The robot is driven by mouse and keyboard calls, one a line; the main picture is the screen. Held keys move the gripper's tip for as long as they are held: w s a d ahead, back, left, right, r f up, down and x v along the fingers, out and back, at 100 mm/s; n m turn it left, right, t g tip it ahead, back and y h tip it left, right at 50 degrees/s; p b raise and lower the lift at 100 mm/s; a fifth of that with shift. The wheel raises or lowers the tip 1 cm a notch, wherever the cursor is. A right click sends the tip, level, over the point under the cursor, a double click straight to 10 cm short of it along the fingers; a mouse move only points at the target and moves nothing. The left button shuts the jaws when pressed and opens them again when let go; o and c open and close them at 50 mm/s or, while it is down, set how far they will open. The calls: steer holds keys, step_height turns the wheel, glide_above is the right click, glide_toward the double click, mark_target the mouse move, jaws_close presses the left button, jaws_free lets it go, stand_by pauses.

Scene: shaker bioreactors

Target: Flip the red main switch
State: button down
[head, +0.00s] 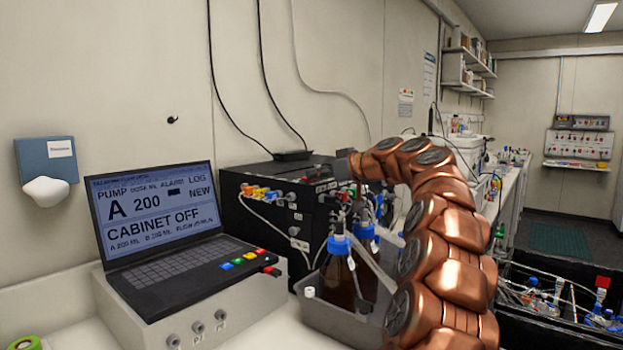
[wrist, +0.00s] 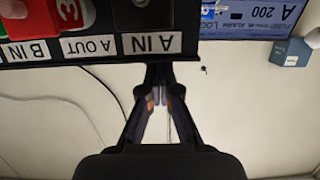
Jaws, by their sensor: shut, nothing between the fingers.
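The black cabinet (head: 262,222) stands against the wall, with coloured connectors and cables on its front. My gripper (head: 343,165) is at the cabinet's upper right in the head view, partly lost against the dark housing. In the wrist view my gripper (wrist: 158,78) is shut and empty, its tips close to the upside-down "A IN" label (wrist: 152,43); I cannot tell whether they touch the cabinet. A red part marked "3" (wrist: 70,12) is cut off at the top left of the wrist view. I cannot tell which red part is the main switch.
A laptop-like console (head: 150,235) reads "CABINET OFF" and has coloured keys. A grey tray (head: 335,318) with brown blue-capped bottles (head: 337,270) stands below my arm. Black cables hang down the wall to the cabinet. A blue dispenser (head: 46,160) is on the wall.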

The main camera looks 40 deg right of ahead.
steer(key=r+p, duration=0.1)
steer(key=r, duration=0.1)
steer(key=r+p, duration=0.1)
steer(key=r, duration=0.1)
steer(key=shift+s+d+r, duration=0.1)
steer(key=shift+s, duration=0.1)
steer(key=f+b+v, duration=0.1)
steer(key=v, duration=0.9)
steer(key=shift+f+b, duration=0.2)
steer(key=shift+b, duration=0.2)
steer(key=shift+s, duration=0.15)
